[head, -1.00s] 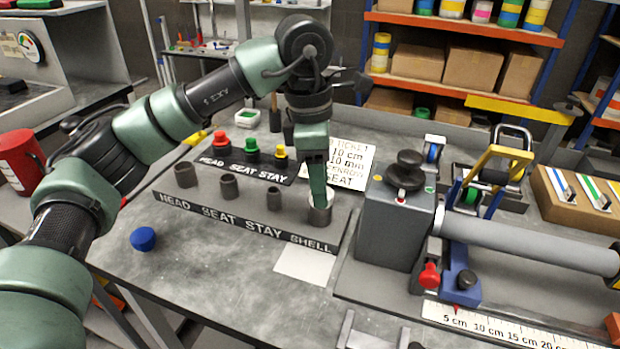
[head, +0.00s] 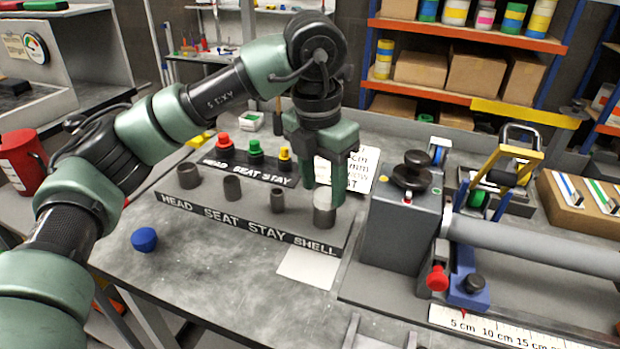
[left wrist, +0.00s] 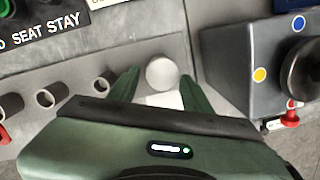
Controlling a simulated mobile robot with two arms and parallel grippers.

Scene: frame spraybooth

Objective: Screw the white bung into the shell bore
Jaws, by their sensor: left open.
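The white bung (head: 323,198) sits at the mouth of the grey shell bore (head: 323,217), at the SHELL end of the labelled block (head: 240,222). How deep it sits I cannot tell. My left gripper (head: 324,188) points down over it, open, with one finger to each side. In the left wrist view the round white top of the bung (left wrist: 162,73) lies between the two fingertips (left wrist: 160,84), with a gap on both sides. My right gripper is not in view.
Grey bores for HEAD (head: 188,176), SEAT (head: 232,188) and STAY (head: 277,200) stand along the block. Red, green and yellow bungs (head: 254,150) stand behind. A clamp machine (head: 398,225) is close on the right. A blue cap (head: 144,239) lies on the bench's open left part.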

